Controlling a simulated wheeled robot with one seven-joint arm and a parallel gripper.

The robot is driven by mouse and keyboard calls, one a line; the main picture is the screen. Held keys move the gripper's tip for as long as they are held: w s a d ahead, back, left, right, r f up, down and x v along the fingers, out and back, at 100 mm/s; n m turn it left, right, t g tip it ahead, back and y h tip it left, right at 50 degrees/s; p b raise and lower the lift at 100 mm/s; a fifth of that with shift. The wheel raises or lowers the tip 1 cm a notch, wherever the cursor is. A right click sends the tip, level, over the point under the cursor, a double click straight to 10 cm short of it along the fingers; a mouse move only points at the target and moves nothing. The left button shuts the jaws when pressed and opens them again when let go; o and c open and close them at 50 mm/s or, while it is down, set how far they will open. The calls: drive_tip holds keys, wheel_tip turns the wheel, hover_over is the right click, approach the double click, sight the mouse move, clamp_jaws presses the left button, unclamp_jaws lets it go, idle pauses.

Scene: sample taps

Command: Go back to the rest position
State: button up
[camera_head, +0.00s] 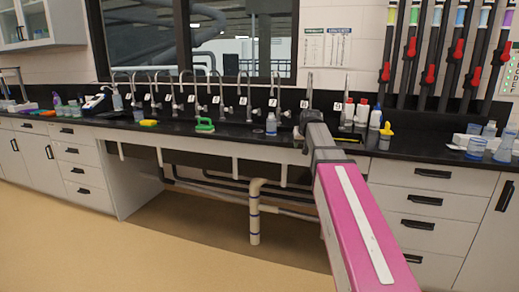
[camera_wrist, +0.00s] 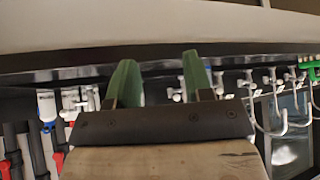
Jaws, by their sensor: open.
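My arm (camera_head: 355,225), with a pink link and a grey forearm, reaches forward from the lower right to the sink counter (camera_head: 450,151). Its far end is in front of the taps right of centre, and the fingers cannot be made out in the head view. In the wrist view, which appears upside down, my gripper (camera_wrist: 160,70) shows two green fingers set wide apart. It is open, with nothing between the fingers. The counter's front edge and the row of taps (camera_wrist: 285,85) lie beyond it.
Numbered taps (camera_head: 220,95) line the back of the counter. A green-handled brush (camera_head: 205,125), a yellow sponge (camera_head: 148,123) and a small bottle (camera_head: 271,124) stand along it. Bottles (camera_head: 376,117) and beakers (camera_head: 476,147) are at the right. The floor (camera_head: 150,250) in front is clear.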

drive_tip(key=s+f+g, duration=0.3)
drive_tip(key=s+f, duration=1.2)
drive_tip(key=f, duration=0.3)
drive_tip(key=s+f+g, duration=0.4)
drive_tip(key=s+f, duration=1.1)
drive_tip(key=f, duration=0.3)
drive_tip(key=shift+s+f+m+h, duration=0.2)
drive_tip(key=shift+m+h, duration=0.1)
drive_tip(key=shift+m, duration=0.1)
drive_tip(key=shift+w+a, duration=0.1)
drive_tip(key=shift+a, duration=0.1)
